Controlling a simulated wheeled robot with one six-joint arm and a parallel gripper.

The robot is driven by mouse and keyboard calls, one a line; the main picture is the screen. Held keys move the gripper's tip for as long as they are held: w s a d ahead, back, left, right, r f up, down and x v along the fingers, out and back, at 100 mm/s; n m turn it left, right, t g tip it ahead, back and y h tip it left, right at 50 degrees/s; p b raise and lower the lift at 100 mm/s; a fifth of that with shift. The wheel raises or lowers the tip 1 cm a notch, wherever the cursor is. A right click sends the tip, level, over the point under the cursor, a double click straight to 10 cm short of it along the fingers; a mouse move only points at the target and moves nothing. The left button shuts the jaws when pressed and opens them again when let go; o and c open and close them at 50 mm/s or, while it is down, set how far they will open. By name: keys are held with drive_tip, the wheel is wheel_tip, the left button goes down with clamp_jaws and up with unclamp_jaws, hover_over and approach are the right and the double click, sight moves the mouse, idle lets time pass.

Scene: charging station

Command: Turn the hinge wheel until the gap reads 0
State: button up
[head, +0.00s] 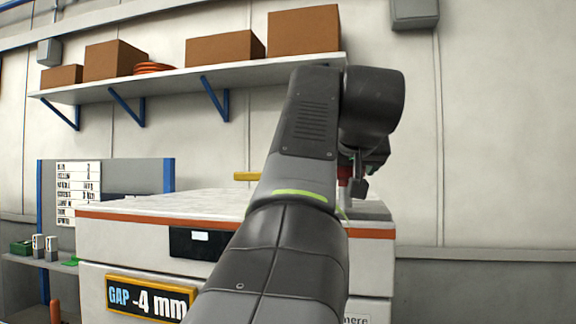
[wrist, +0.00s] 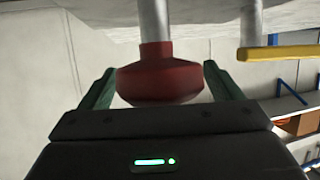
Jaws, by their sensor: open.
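A dark red, round knob-like piece on a grey post, likely the hinge wheel (wrist: 158,82), shows in the wrist view. My gripper (wrist: 159,80) is open, with one green finger on each side of the red piece; whether either finger touches it I cannot tell. In the head view the red piece (head: 344,173) is mostly hidden behind my arm, above the right end of the white cabinet (head: 140,236). The gap display (head: 148,297) on the cabinet front reads "GAP -4 mm"; my arm covers the area just right of it.
A yellow bar (wrist: 280,53) on its own grey post stands right of the red piece in the wrist view; it also shows left of my arm in the head view (head: 246,176). A wall shelf (head: 200,77) with brown boxes hangs above. A side bench (head: 38,262) stands at left.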

drive_tip(key=shift+w, duration=0.15)
drive_tip(key=shift+c, duration=0.3)
drive_tip(key=c, duration=0.9)
drive_tip(key=shift+c, duration=0.2)
